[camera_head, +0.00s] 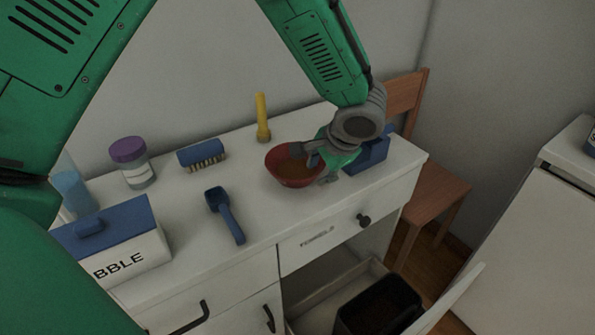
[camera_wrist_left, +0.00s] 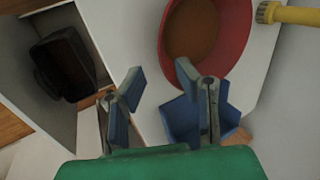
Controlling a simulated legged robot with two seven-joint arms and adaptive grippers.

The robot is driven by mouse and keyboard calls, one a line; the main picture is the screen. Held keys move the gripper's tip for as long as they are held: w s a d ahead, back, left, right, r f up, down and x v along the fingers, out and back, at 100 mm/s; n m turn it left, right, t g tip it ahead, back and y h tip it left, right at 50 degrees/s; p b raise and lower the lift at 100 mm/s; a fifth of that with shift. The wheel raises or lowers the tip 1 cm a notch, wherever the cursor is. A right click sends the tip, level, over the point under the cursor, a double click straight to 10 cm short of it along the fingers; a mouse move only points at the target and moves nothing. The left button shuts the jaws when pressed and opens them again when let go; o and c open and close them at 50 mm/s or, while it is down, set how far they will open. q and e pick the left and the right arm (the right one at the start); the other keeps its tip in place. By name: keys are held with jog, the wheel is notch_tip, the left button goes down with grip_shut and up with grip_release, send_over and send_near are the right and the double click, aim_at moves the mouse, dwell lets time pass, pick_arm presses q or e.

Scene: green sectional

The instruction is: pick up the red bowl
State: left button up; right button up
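The red bowl (camera_head: 286,179) sits upright on the white cabinet top, with brown contents inside; it also shows in the left wrist view (camera_wrist_left: 239,45). My left gripper (camera_head: 313,165) is at the bowl's right side in the head view. Its fingers are spread apart in the left wrist view (camera_wrist_left: 158,77). One finger reaches over the bowl's inside and the other is outside the rim. I cannot tell whether either finger touches the bowl. My right gripper is not in view.
A yellow flashlight (camera_head: 262,118), blue brush (camera_head: 201,155), blue scoop (camera_head: 226,214) and purple-lidded jar (camera_head: 131,163) are on the top. A wooden chair (camera_head: 436,188) stands right.

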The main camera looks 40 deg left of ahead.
aim_at(312, 176)
pick_arm(q)
jog(key=shift+a+f, duration=0.45)
jog(key=shift+f, duration=0.15)
jog(key=x, duration=0.5)
jog(key=shift+r, duration=0.1)
jog(key=shift+a, duration=0.1)
jog(key=shift+c, duration=0.4)
grip_shut()
